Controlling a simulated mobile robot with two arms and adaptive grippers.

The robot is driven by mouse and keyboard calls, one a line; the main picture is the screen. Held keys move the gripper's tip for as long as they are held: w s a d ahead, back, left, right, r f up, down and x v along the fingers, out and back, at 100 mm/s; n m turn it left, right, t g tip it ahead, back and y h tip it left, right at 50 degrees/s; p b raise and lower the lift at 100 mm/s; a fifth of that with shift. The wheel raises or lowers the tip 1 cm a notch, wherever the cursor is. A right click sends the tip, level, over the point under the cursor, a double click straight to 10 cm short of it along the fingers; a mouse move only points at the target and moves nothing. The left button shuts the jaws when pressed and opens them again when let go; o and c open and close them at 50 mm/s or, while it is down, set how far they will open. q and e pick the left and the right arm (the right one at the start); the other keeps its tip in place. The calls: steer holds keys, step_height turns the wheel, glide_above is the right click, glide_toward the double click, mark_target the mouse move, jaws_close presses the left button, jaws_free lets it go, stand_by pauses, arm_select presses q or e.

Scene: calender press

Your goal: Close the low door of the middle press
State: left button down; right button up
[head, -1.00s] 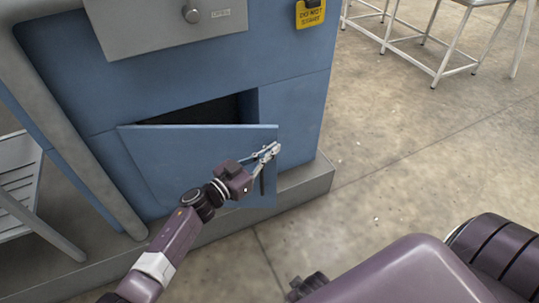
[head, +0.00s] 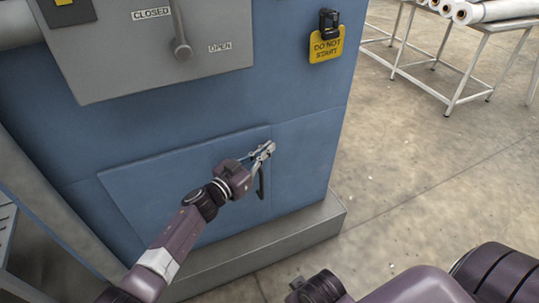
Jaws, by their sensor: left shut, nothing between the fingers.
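The low door (head: 165,192) is a blue panel low on the front of the blue press (head: 215,120). It looks flush with the press face, with no dark opening showing above it. A dark upright handle (head: 261,182) is near its right edge. My left gripper (head: 266,150) is shut and empty, with its fingertips at the door's upper right edge, just above the handle. I cannot tell whether it touches the door. My right gripper is not clearly in view.
A grey panel (head: 120,60) with a lever (head: 181,45) between CLOSED and OPEN labels is above the door. A yellow DO NOT START tag (head: 326,47) hangs to its right. A grey plinth (head: 290,235) runs along the base. A white rack (head: 450,65) with rolls stands at upper right; floor between is clear.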

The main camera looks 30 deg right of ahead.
arm_select(q)
steer(key=shift+w+r, duration=0.1)
steer(key=shift+w, duration=0.2)
arm_select(e)
steer(key=shift+r, duration=0.4)
arm_select(q)
steer(key=shift+r, duration=0.1)
arm_select(e)
steer(key=shift+w, duration=0.1)
arm_select(q)
steer(key=shift+a, duration=0.2)
arm_select(e)
steer(key=shift+d, duration=0.1)
